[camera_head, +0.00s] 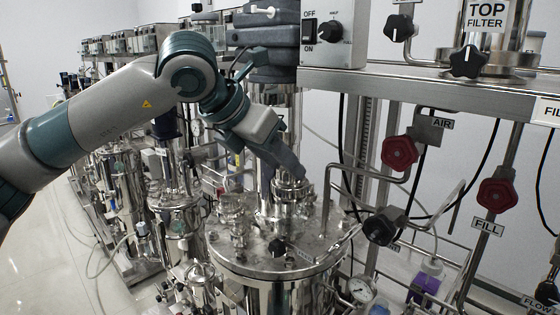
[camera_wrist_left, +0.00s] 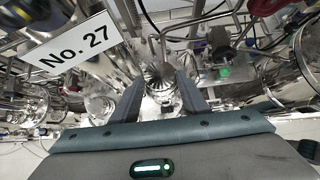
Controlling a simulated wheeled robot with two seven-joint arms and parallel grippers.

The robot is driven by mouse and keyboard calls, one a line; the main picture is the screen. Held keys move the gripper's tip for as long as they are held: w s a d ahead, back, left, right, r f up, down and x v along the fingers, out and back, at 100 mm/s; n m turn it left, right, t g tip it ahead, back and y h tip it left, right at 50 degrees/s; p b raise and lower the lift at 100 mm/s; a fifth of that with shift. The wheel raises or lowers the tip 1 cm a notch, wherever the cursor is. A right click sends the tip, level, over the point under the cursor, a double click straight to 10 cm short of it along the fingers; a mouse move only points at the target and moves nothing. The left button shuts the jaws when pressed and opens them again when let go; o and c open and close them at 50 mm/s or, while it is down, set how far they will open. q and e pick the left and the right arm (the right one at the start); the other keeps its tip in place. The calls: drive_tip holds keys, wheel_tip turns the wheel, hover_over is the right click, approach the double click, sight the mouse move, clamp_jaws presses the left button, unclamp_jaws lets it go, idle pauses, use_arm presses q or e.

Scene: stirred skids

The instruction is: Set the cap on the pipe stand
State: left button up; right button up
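My left gripper (camera_head: 284,172) reaches down over the shiny steel lid of the central vessel in the head view. Its two dark fingers stand apart on either side of bright steel fittings. A ribbed steel piece (camera_head: 292,188), perhaps the cap, shows by the fingertips. In the left wrist view a round, shiny steel piece (camera_wrist_left: 159,72) lies between the tips of the fingers (camera_wrist_left: 160,82). I cannot tell whether the fingers touch it. An upright steel pipe (camera_head: 266,188) rises from the lid beside the fingers; I cannot tell whether it is the pipe stand. My right gripper is out of view.
The vessel lid (camera_head: 275,262) is crowded with clamps and valves. A steel shelf (camera_head: 440,88) and red valve knobs (camera_head: 399,153) stand at the right. More vessels (camera_head: 170,185) line the left. A "No. 27" sign (camera_wrist_left: 72,50) is close in the wrist view.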

sight(280, 171)
use_arm(q)
drive_tip(key=c, duration=0.4)
drive_tip(key=shift+c, duration=0.2)
drive_tip(key=shift+r, duration=0.8)
drive_tip(key=shift+r, duration=1.3)
